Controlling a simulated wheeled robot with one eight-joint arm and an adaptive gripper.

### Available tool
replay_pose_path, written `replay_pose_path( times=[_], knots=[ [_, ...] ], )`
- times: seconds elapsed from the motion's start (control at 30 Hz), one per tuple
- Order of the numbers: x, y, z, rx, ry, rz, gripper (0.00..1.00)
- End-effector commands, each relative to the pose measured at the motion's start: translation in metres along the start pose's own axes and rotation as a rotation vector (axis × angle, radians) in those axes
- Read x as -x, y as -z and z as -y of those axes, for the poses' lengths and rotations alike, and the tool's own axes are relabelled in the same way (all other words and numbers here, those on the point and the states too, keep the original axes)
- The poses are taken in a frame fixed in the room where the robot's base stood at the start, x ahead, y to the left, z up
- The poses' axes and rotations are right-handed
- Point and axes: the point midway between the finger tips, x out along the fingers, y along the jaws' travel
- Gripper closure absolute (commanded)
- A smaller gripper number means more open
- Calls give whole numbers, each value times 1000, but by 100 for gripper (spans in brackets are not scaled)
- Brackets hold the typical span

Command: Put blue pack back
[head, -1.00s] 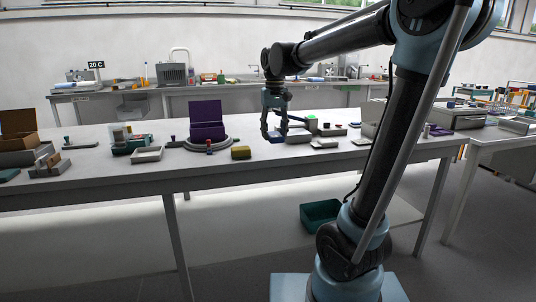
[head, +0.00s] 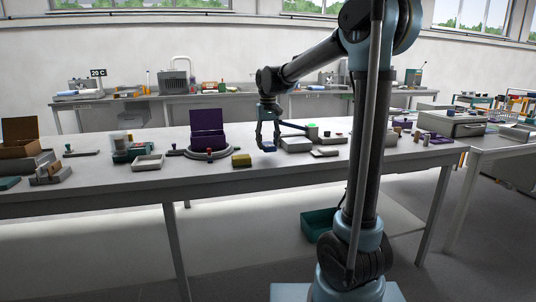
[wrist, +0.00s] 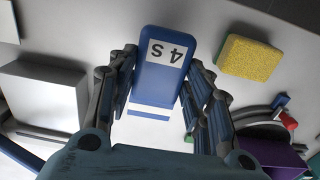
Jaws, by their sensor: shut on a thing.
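The blue pack (wrist: 162,68), with a white label reading "4S", is between the fingers of my gripper (wrist: 160,95) in the wrist view. The fingers are shut on its two sides. In the head view the blue pack (head: 268,146) shows at the tips of my gripper (head: 268,142), over the long table (head: 235,176). I cannot tell whether the pack touches the table.
A yellow sponge (head: 241,160) lies to the left of my gripper, with a ring-shaped grey fixture (head: 185,152) and a purple open box (head: 207,128) beyond. A grey block (head: 296,145) stands close on the right. The table front between is clear.

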Motion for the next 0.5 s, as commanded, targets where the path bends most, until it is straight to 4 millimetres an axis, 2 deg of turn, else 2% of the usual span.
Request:
replay_pose_path(
  times=[0.17,0.37,0.5],
  knots=[
    [-12,0,0,0,0,0,83],
    [-38,0,0,0,0,0,83],
    [-43,0,0,0,0,0,83]
  ],
)
